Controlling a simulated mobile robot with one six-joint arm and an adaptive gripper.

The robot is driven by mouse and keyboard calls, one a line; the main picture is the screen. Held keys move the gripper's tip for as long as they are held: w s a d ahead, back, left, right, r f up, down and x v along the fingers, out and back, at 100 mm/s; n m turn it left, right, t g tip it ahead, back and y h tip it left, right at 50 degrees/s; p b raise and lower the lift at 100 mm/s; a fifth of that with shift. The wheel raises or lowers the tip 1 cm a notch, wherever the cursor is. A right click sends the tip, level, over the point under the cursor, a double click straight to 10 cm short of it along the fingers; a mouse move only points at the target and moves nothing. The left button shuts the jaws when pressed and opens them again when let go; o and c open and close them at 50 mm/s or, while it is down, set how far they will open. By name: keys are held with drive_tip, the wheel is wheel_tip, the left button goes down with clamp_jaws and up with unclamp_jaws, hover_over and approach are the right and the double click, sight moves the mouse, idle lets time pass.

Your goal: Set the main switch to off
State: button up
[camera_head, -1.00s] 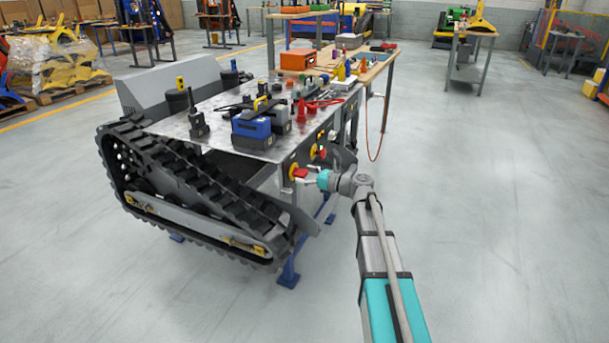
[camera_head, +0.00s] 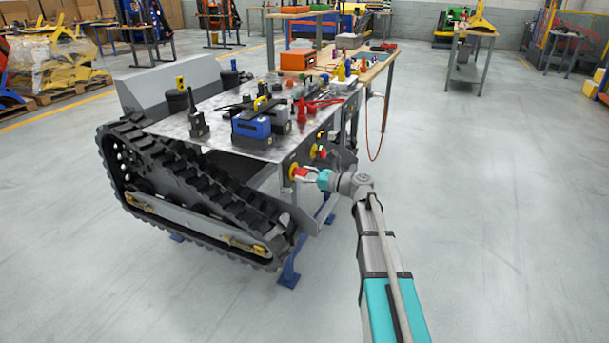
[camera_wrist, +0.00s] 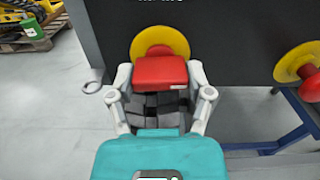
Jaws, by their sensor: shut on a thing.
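A rotary switch with a red handle (camera_wrist: 160,71) on a round yellow plate (camera_wrist: 160,36) sits on the dark side panel of the tracked carrier. The handle lies crosswise in the wrist view. In the head view the same switch has its yellow plate (camera_head: 293,170) at the near corner of the carrier's side. My gripper (camera_wrist: 160,82) has one finger at each end of the red handle and is shut on it. In the head view my gripper (camera_head: 306,174) reaches the handle from the right. Its fingertips are partly hidden there.
A second red and yellow switch (camera_wrist: 303,72) is close on the right in the wrist view. The carrier's track (camera_head: 190,190) and blue stand (camera_head: 289,272) are near. Floor to the right is clear.

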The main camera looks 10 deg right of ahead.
drive_tip(key=n, duration=1.3)
drive_tip(key=shift+n, duration=2.1)
drive_tip(key=o, duration=1.1)
drive_tip(key=shift+o, duration=0.2)
